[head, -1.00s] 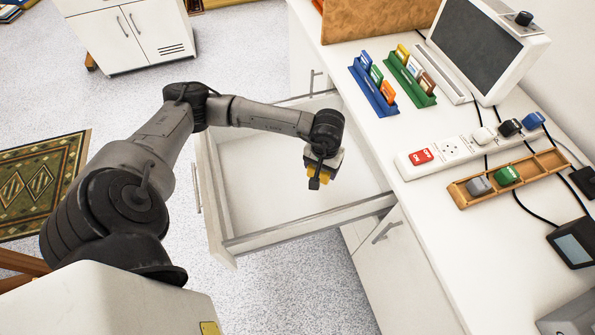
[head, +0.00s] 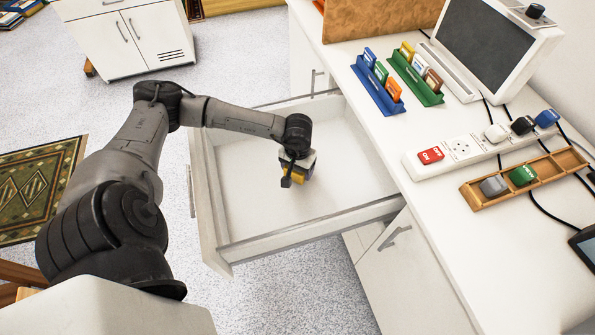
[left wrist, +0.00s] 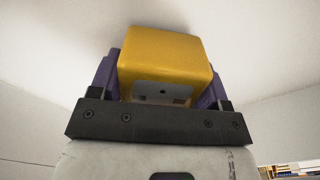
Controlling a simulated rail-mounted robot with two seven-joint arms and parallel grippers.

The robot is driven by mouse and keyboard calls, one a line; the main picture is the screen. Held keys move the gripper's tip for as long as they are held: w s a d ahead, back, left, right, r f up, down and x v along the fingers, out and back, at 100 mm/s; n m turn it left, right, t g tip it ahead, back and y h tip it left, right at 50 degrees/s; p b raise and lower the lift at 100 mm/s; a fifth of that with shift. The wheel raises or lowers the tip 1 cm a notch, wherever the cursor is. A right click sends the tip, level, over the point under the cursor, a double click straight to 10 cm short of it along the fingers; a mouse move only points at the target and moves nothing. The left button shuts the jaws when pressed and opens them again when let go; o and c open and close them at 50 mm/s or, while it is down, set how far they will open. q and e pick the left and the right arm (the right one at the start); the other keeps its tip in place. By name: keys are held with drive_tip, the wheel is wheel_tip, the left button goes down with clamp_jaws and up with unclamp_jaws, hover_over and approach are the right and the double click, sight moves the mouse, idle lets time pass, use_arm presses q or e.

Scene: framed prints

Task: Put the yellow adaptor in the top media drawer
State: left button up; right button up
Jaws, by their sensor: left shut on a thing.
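The yellow adaptor (head: 299,175) is held by my left gripper (head: 292,178), low inside the open white drawer (head: 250,210). In the left wrist view the yellow adaptor (left wrist: 165,60) sits between the two purple fingers of the left gripper (left wrist: 163,80), which is shut on it. The pale drawer interior fills the background there. I cannot tell whether the adaptor touches the drawer floor. The drawer is pulled out from under the white counter and otherwise looks empty. My right gripper is not in view.
On the counter stand a blue rack (head: 375,90), a green rack (head: 415,78), a white power strip (head: 480,145), a wooden tray (head: 540,172) with a grey and a green adaptor, and a monitor (head: 485,45). The drawer's raised walls surround my left gripper.

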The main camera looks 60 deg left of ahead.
use_arm(q)
drive_tip(key=shift+f, duration=0.45)
drive_tip(key=o, duration=1.1)
drive_tip(key=shift+f, duration=0.1)
